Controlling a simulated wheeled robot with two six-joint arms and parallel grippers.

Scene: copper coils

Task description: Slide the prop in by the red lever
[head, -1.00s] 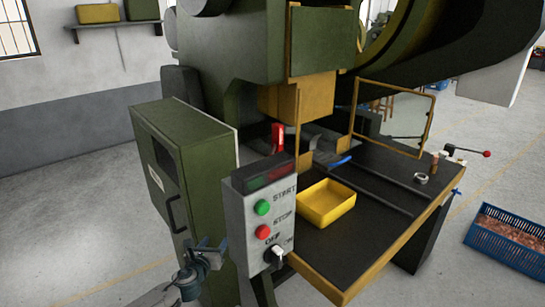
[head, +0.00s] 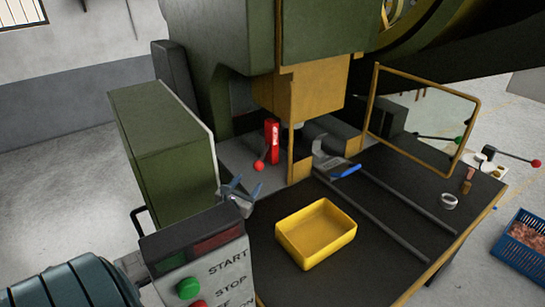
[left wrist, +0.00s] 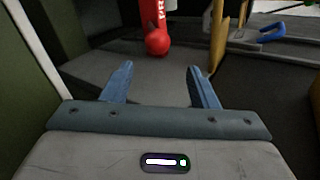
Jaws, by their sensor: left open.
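The red lever (head: 259,165) ends in a round red ball and sits at the foot of an upright red prop (head: 272,142) beside the press ram. In the left wrist view the lever's ball (left wrist: 158,41) is ahead of my fingers, with the red prop (left wrist: 152,12) rising behind it. My left gripper (head: 242,186) is open and empty, just short of the ball and apart from it. Its two fingers (left wrist: 160,82) show spread in the left wrist view. My right gripper is not in view.
The control box (head: 200,260) with START and STOP buttons stands near my left arm. A green cabinet (head: 165,150) is on the left. A yellow tray (head: 316,233) lies on the dark table. A yellow guard frame (head: 425,115) stands at the right.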

